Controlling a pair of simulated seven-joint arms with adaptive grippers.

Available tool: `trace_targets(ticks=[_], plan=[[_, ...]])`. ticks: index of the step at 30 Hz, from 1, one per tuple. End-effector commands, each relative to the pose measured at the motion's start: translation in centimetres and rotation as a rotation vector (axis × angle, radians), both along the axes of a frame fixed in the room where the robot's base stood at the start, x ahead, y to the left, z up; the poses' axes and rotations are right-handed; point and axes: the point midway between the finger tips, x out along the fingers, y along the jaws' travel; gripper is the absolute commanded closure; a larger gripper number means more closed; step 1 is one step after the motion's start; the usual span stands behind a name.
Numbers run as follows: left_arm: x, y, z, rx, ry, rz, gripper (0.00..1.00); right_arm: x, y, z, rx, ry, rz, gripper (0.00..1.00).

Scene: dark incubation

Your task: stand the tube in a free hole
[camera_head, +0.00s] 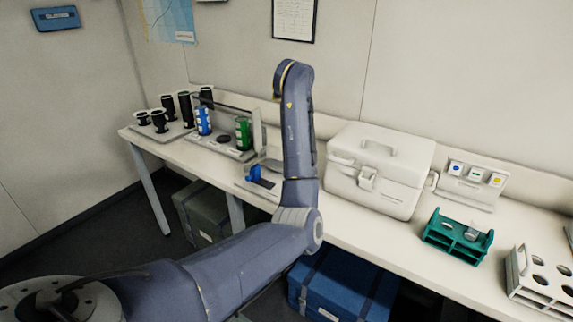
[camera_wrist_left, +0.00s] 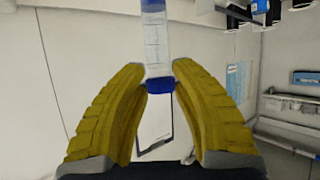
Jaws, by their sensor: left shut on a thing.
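The tube (camera_wrist_left: 155,40) is clear with graduation marks and a blue cap (camera_wrist_left: 160,86). In the left wrist view its cap is between the yellow fingertips of my left gripper (camera_wrist_left: 159,78), which is shut on it. In the head view my left arm rises above the bench, and its gripper and the tube are hidden. A green rack (camera_head: 442,240) stands on the bench at the right, with a clear or grey item in one hole. A pale rack (camera_head: 519,283) with several dark round holes is cut off at the right edge. My right gripper is not in view.
A sign stand with coloured marks (camera_head: 470,188) is behind the green rack. At the left are black containers (camera_head: 185,110), a blue bottle (camera_head: 203,121) and a green one (camera_head: 243,133). A blue box (camera_head: 345,280) is below the bench.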

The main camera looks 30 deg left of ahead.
Motion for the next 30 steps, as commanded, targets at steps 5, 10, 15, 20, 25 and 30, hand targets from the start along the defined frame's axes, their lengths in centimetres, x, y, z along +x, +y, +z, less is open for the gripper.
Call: trace_targets(ticks=[5, 10, 15, 20, 25, 30], plan=[[0.1, 0.3, -3.1, 0.001, 0.006, 0.008, 1.00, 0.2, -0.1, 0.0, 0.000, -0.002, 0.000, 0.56], [0.1, 0.2, -6.9, 0.001, 0.005, 0.006, 1.00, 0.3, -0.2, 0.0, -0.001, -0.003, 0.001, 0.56], [0.1, 0.3, -10.7, 0.001, 0.006, 0.007, 1.00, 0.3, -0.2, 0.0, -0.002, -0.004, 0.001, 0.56], [0.1, 0.2, -13.4, 0.002, 0.004, 0.005, 1.00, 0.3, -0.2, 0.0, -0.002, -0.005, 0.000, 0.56], [0.1, 0.2, -15.1, 0.000, 0.001, 0.005, 1.00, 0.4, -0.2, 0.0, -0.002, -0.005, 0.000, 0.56], [0.1, 0.2, -15.6, 0.000, 0.002, 0.005, 1.00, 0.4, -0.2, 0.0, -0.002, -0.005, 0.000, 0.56]])
